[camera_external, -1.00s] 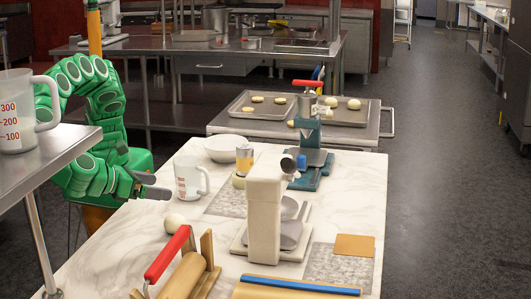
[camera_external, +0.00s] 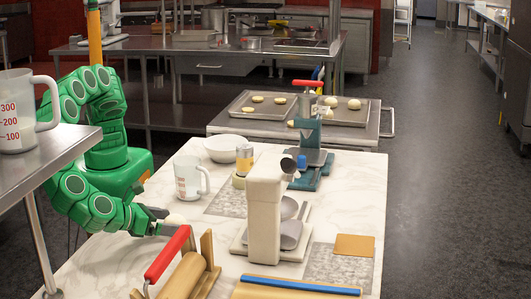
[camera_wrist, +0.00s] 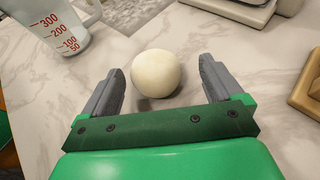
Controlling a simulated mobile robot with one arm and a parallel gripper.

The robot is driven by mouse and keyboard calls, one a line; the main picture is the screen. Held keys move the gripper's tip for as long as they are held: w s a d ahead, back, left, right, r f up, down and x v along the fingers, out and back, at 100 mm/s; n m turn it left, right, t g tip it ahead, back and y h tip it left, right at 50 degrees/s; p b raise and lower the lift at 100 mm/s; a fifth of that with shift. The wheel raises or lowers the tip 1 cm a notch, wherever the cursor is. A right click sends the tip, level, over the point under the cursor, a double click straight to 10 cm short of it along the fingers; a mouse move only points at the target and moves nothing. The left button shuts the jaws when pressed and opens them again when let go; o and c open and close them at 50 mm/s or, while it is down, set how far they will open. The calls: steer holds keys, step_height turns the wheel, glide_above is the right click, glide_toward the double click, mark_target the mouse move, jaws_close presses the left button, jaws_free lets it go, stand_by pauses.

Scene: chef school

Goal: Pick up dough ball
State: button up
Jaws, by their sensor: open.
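The dough ball (camera_wrist: 157,73) is a pale round lump on the white marble counter. In the wrist view it lies between the far ends of my two fingers, with a gap on each side. My gripper (camera_wrist: 160,85) is open, and its grey fingers point toward the ball. In the external view my gripper (camera_external: 168,220) is low over the counter's left side. The dough ball (camera_external: 175,218) is partly hidden there by the fingers and the red handle in front.
A measuring cup (camera_external: 192,180) stands just behind the ball. A wooden press with a red handle (camera_external: 168,254) stands close in front. A white stand mixer (camera_external: 264,205) is to the right. A metal shelf (camera_external: 50,165) with another measuring cup (camera_external: 22,110) is at left.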

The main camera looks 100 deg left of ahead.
mark_target(182, 221)
steer(key=x, duration=0.3)
steer(key=shift+a, duration=0.55)
steer(key=shift+w+a+f, duration=0.2)
steer(key=shift+w+a, duration=0.15)
steer(key=c, duration=1.1)
steer(key=shift+r, duration=0.1)
